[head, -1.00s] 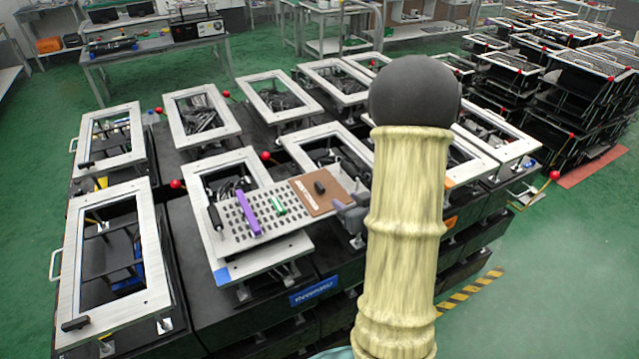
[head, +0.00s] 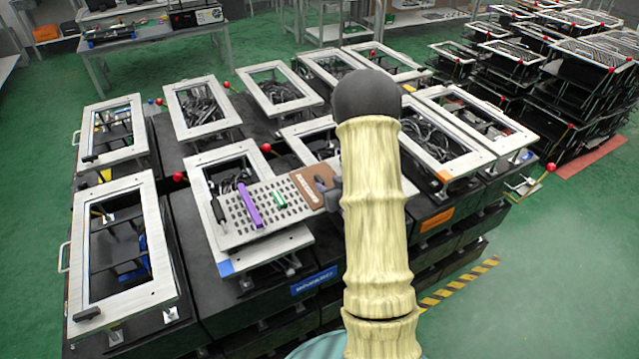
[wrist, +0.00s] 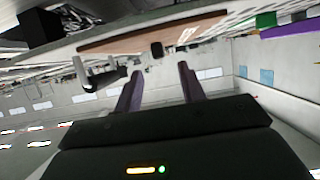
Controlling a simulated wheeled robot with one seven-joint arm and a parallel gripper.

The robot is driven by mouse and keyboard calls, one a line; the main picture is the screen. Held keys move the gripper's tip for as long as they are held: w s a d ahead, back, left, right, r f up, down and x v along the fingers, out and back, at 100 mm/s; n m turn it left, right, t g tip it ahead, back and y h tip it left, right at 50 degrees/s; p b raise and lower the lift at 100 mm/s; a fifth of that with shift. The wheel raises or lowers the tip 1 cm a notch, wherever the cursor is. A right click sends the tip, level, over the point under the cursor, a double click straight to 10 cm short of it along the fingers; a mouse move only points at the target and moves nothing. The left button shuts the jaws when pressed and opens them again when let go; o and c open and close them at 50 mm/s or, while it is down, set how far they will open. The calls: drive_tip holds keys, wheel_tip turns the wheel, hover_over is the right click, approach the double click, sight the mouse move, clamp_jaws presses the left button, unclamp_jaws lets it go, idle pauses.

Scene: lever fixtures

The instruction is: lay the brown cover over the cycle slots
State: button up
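The brown cover (head: 305,177) is a flat brown panel at the right end of the slotted plate (head: 232,231). It also shows at the top of the wrist view (wrist: 115,43), with its black knob (wrist: 156,48) just beyond my fingertips. My gripper (wrist: 160,68) is open, with a clear gap between its two fingers and nothing held. In the head view my gripper (head: 331,192) is at the cover's right side, partly hidden by my arm. The rows of slots left of the cover are exposed. Whether a finger touches the knob I cannot tell.
A purple bar (head: 249,205) and a green piece (head: 279,198) lie on the slotted plate. A black handle (head: 218,211) stands at its left. A dark bracket (wrist: 98,78) is left of my fingers in the wrist view. Metal-framed fixtures (head: 120,250) crowd around.

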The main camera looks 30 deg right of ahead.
sight(320, 179)
drive_tip(key=shift+w, duration=0.1)
drive_tip(key=shift+p+x, duration=1.25)
drive_tip(key=shift+x, duration=1.3)
drive_tip(key=shift+f, duration=0.1)
clamp_jaws()
